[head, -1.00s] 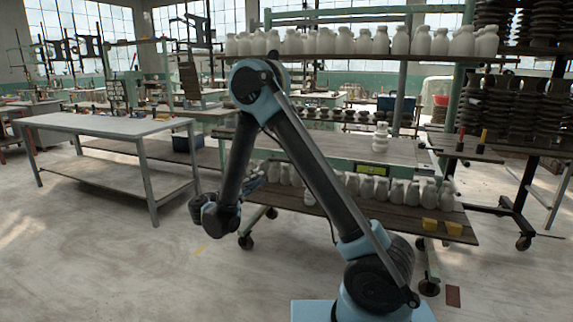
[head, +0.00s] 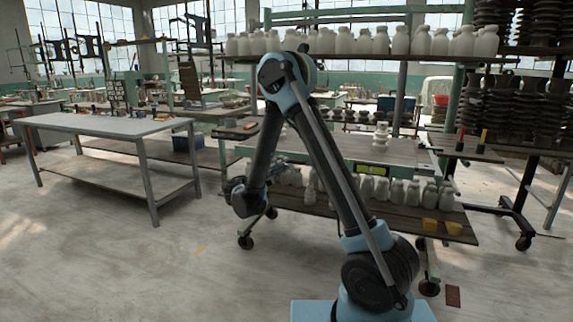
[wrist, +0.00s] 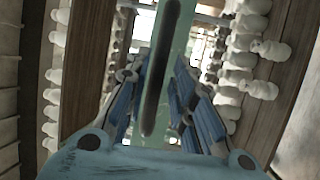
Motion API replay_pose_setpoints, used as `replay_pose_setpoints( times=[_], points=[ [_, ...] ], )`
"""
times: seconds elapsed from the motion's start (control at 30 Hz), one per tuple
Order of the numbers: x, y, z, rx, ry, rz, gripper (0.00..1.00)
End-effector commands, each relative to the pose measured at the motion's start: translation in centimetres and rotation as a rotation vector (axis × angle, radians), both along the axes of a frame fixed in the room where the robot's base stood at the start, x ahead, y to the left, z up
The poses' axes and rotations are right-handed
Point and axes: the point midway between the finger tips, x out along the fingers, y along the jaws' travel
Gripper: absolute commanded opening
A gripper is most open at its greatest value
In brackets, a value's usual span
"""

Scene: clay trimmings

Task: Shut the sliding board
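In the wrist view a long dark handle (wrist: 160,75) stands upright in the picture, in front of a pale green strip (wrist: 182,40). The strip looks like the front of the sliding board; how far the board stands out cannot be told. My gripper (wrist: 157,75) has its blue fingers spread on either side of the handle, with no clear contact. In the head view my gripper (head: 274,170) is at the front of the wheeled rack, partly hidden by my arm. The rack's middle board (head: 400,150) has a green front edge, and my arm hides part of it.
White bottles (head: 365,187) stand on the rack's lower shelf, close to my gripper, and more (head: 430,42) line the top shelf. A grey table (head: 95,124) is at the left. The floor between is clear.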

Motion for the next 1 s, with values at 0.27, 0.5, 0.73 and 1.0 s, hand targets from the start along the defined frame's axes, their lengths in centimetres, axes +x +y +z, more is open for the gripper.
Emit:
replay_pose_setpoints(
  times=[0.27,0.5,0.73,1.0],
  points=[
    [2.1,-2.1,0.5,0.001,-0.001,-0.001,0.23],
    [2.5,-2.3,0.6,0.001,-0.001,0.000,0.23],
    [2.5,-2.3,0.6,0.001,-0.001,0.000,0.03],
    [2.5,-2.2,0.5,0.002,0.001,0.001,0.00]
  ],
)
